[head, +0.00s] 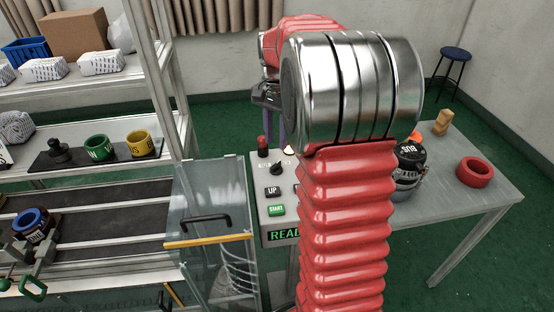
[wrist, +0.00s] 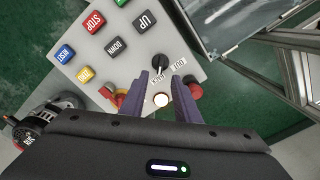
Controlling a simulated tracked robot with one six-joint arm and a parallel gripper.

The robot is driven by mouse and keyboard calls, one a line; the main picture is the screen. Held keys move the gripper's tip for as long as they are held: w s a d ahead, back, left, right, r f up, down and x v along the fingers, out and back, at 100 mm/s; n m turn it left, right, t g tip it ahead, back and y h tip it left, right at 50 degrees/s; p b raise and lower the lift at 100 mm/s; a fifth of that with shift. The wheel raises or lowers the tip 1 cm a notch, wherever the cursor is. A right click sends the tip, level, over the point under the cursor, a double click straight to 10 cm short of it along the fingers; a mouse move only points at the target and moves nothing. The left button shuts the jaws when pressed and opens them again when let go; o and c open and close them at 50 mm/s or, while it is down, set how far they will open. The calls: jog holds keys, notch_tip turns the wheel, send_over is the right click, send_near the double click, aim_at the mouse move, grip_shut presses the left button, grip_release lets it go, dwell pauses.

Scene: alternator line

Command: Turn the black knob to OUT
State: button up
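The black knob (wrist: 160,62) stands on the grey control panel (wrist: 133,70), just beyond my fingertips in the wrist view. A label reading OUT (wrist: 179,66) is beside it on the right; another label below it is hard to read. I cannot tell which label the knob points at. In the head view the knob (head: 276,170) is near the panel's top, left of my arm. My gripper (wrist: 160,84) is open, its two purple fingers apart with nothing between them except the view of a lit white button. In the head view it is partly hidden behind my arm.
A red mushroom knob (wrist: 193,89) is close by the right finger. Push buttons such as UP (wrist: 144,20) and STOP (wrist: 93,20) fill the panel. A glass guard (head: 215,220) stands left of the panel. A table (head: 440,180) at right bears an alternator (head: 408,165) and a red ring (head: 475,172).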

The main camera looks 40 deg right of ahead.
aim_at(277, 164)
notch_tip(277, 164, down, 9)
dwell(0.4)
jog(key=shift+c, duration=0.2)
grip_shut()
jog(key=shift+d, duration=0.3)
jog(key=shift+a, duration=0.25)
